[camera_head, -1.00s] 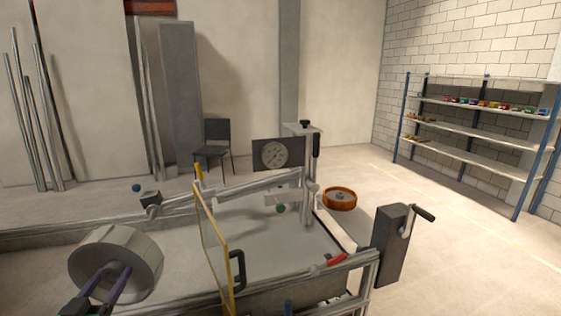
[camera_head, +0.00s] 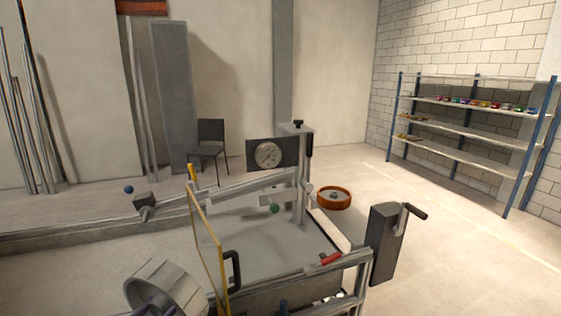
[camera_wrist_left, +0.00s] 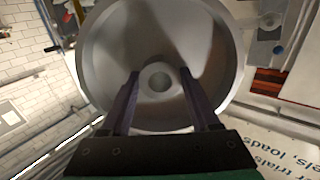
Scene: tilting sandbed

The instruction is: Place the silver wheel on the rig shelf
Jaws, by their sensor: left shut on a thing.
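The silver wheel (camera_head: 160,285) is at the bottom left of the head view, tilted and cut off by the lower edge. My left gripper (camera_wrist_left: 159,78) is shut on the silver wheel; its two dark fingers reach to the hub in the left wrist view, where the wheel (camera_wrist_left: 215,45) fills the middle. In the head view the wheel is in front of the rig, left of the yellow-edged panel (camera_head: 209,245). The rig has a metal frame, a grey bed (camera_head: 265,235) and a post with a small top plate (camera_head: 296,128). I cannot tell which part is the rig shelf. My right gripper is not seen.
A crank box (camera_head: 384,243) stands at the rig's right. A chair (camera_head: 209,146) and a blue-posted rack (camera_head: 463,140) stand farther back. Floor at right is clear.

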